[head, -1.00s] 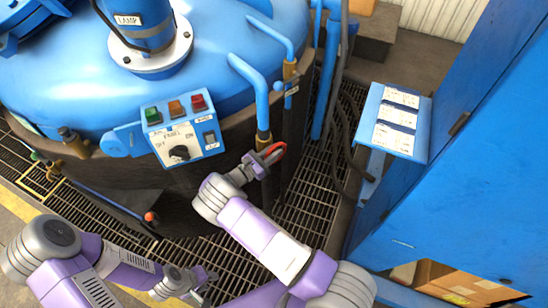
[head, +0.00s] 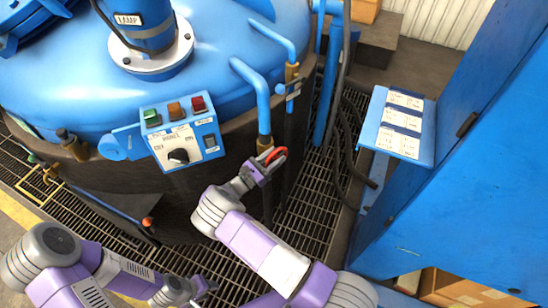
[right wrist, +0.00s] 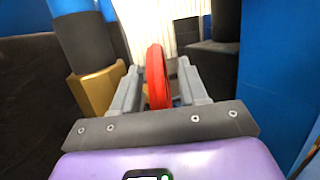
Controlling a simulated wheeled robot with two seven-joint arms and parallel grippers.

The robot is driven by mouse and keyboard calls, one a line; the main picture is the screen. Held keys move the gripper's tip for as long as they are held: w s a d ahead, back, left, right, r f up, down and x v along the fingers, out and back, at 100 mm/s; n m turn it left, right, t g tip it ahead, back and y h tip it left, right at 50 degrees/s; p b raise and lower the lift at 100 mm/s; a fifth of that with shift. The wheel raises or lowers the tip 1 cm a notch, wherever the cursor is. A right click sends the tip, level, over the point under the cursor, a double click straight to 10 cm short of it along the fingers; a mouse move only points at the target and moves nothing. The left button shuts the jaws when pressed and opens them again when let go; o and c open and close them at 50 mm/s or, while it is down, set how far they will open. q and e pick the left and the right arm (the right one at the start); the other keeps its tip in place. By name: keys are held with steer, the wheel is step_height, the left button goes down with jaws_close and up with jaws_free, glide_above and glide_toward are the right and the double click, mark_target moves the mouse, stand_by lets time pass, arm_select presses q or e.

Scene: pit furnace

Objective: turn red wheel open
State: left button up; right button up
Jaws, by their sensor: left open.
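The red wheel (head: 275,154) sits on the brass valve below a bent blue pipe at the furnace's side. My right gripper (head: 262,167) is at the wheel. In the right wrist view, the wheel (right wrist: 157,76) stands edge-on between the two grey fingers (right wrist: 158,90), with a narrow gap on each side. The right gripper looks open around the rim; part of the wheel is hidden by it in the head view. My left gripper (head: 205,290) is open and empty, low in the head view, well away from the wheel.
A control panel (head: 185,142) with buttons and a knob is on the furnace (head: 90,85), left of the wheel. A brass valve fitting (right wrist: 95,92) and pipe stand close left of my right gripper. A blue cabinet (head: 470,180) with a label shelf (head: 398,118) is at right. Grating floor (head: 310,205) lies between.

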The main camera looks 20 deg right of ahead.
steer(key=shift+a, duration=0.1)
steer(key=v, duration=0.7)
steer(key=shift+s+a+f+p, duration=0.1)
steer(key=shift+a+p, duration=0.05)
steer(key=shift+p, duration=0.25)
